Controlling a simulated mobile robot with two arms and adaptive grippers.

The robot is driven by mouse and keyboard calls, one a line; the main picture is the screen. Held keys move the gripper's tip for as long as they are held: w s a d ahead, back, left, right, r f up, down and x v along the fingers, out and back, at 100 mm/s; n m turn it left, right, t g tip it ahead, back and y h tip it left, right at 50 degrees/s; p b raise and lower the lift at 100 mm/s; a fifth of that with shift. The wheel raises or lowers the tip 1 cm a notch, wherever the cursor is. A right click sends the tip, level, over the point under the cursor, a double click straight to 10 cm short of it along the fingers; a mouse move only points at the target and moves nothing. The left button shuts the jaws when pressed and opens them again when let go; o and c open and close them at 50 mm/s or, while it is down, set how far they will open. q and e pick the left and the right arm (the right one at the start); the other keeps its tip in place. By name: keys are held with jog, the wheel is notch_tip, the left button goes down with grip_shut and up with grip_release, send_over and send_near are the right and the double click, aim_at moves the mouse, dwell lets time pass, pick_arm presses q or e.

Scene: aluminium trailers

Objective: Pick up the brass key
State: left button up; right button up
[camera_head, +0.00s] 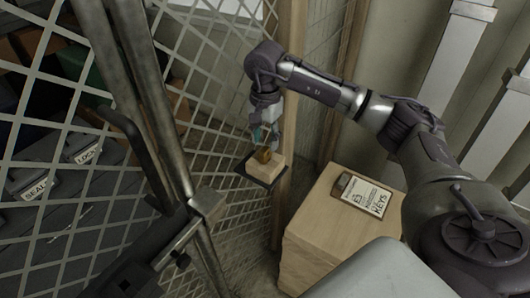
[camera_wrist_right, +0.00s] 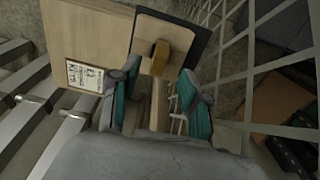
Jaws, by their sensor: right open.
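A small brass-coloured piece, which I take for the brass key (camera_head: 263,154), stands on a pale wooden block (camera_head: 266,170). The block sits on a small black plate (camera_head: 252,179) beside the wire mesh. My right gripper (camera_head: 265,136) reaches in from the right and is just above the brass piece, pointing down. In the right wrist view the brass key (camera_wrist_right: 160,58) shows beyond the open teal-padded fingers of the right gripper (camera_wrist_right: 160,100), roughly in line with the gap between them. I cannot tell whether they touch it. My left gripper is not in view.
A wooden box (camera_head: 320,237) with a sign reading KEYS (camera_head: 362,195) stands right of the plate. Wire mesh (camera_head: 215,140) and dark metal tubes (camera_head: 150,110) stand at left. Behind the mesh are bins labelled LOCK (camera_head: 88,153) and SEAL (camera_head: 35,190).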

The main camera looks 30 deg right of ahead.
aim_at(266, 148)
jog(key=shift+s+f+p, duration=0.15)
jog(key=shift+f+p, duration=0.55)
jog(key=shift+p, duration=0.2)
notch_tip(266, 148, down, 3)
jog(key=shift+r+p, duration=0.2)
jog(key=shift+p, duration=0.45)
jog(key=shift+f, duration=0.55)
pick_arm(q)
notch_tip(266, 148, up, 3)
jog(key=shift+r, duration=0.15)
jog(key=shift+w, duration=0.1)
pick_arm(e)
grip_shut()
